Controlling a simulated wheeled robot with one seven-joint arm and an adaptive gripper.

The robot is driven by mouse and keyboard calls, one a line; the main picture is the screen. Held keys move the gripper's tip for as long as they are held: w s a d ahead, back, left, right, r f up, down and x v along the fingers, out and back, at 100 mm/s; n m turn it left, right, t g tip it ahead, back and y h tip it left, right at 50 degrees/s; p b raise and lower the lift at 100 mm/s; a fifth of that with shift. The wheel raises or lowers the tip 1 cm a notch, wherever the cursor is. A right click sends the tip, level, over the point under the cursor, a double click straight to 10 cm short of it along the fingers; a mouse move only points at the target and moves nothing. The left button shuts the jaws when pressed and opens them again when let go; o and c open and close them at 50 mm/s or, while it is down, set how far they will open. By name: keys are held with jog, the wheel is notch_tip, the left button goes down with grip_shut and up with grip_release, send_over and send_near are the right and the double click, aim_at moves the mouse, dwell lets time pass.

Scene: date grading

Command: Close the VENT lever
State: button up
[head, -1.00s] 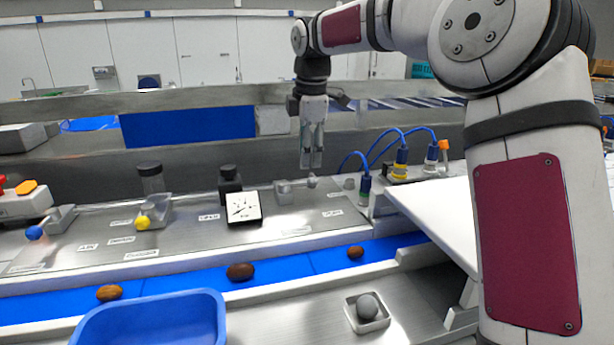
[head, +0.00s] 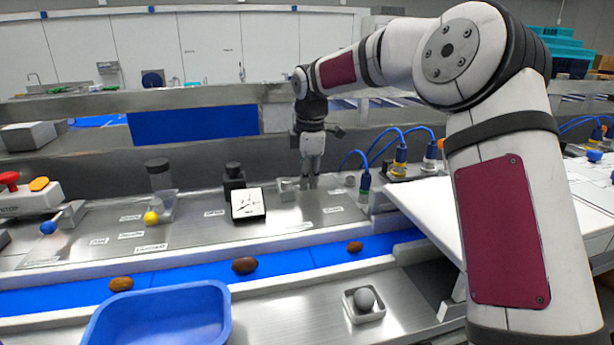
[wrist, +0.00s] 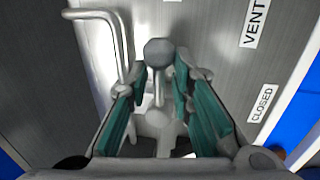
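The VENT lever shows in the wrist view as a grey ball knob (wrist: 158,52) on a thin stem. My gripper (wrist: 157,78) is open, its teal-padded fingers on either side of the stem and knob. I see gaps beside the knob, so it does not look gripped. A VENT label (wrist: 256,22) and a CLOSED label (wrist: 262,103) are on the panel to the right. In the head view my gripper (head: 311,180) points down at the lever's bracket (head: 288,189), and its fingers hide the knob.
A bent metal guard (wrist: 105,30) stands close left of the fingers. Left along the panel (head: 190,235) are a black-framed dial card (head: 248,204), a yellow knob (head: 151,217) and a blue knob (head: 48,227). Blue-cabled connectors (head: 399,160) stand to the right.

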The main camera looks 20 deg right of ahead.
grip_shut()
jog(key=shift+r, duration=0.1)
